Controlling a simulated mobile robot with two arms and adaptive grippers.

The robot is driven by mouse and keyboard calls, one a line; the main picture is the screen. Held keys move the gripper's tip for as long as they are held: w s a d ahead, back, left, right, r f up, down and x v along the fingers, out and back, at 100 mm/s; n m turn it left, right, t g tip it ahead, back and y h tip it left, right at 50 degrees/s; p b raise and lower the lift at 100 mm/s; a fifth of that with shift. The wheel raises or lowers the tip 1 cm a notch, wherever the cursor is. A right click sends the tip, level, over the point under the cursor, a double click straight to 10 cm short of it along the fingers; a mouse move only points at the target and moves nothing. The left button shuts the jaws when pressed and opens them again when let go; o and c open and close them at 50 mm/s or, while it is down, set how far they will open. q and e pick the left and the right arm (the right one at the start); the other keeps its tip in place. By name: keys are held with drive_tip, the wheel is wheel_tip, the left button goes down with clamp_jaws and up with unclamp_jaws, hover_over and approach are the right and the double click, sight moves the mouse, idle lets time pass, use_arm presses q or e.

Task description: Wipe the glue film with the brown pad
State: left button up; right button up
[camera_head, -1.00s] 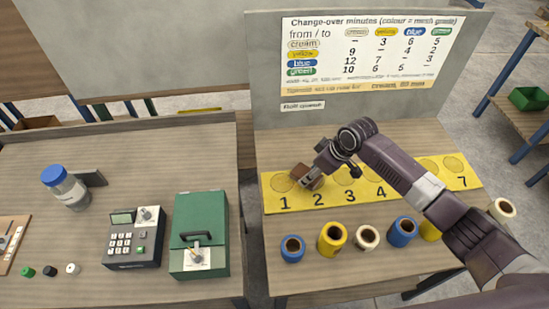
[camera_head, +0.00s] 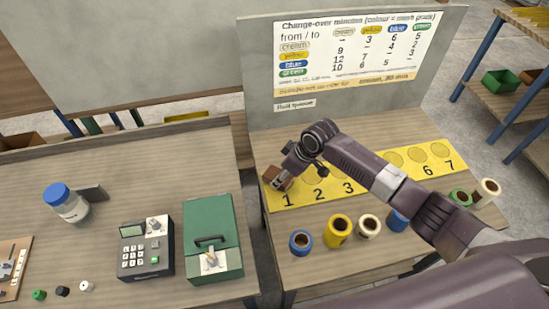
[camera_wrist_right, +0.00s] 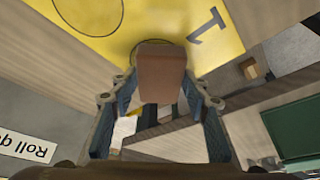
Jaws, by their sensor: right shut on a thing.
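My right gripper (camera_head: 287,172) is shut on the brown pad (camera_head: 274,177), a small brown block, at the left end of the yellow strip (camera_head: 310,199). In the right wrist view the pad (camera_wrist_right: 162,78) sits between my right gripper's fingers (camera_wrist_right: 160,105) and over the spot beside number 1, covering most of that circle. I cannot tell whether the pad touches the strip. The strip carries a row of pale round patches numbered up to 7. I cannot make out a separate glue film. My left gripper is not in view.
Tape rolls, including a blue one (camera_head: 301,242) and a yellow one (camera_head: 338,231), stand in front of the strip. A grey panel with a change-over chart (camera_head: 355,55) rises behind. A green box (camera_head: 213,238), keypad device (camera_head: 146,248) and blue-lidded jar (camera_head: 66,202) stand on the left table.

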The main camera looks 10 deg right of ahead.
drive_tip(key=r+p, duration=0.1)
drive_tip(key=r, duration=0.1)
drive_tip(key=shift+a+r+p, duration=0.35)
drive_tip(key=shift+p, duration=0.05)
drive_tip(key=r+p, duration=0.2)
drive_tip(key=p, duration=0.1)
drive_tip(key=shift+d+r, duration=0.35)
drive_tip(key=shift+r, duration=0.05)
drive_tip(key=shift+r+p, duration=0.35)
drive_tip(key=shift+a+r+p, duration=0.15)
drive_tip(key=shift+r+p, duration=0.55)
drive_tip(key=shift+r, duration=0.25)
drive_tip(key=shift+f, duration=0.1)
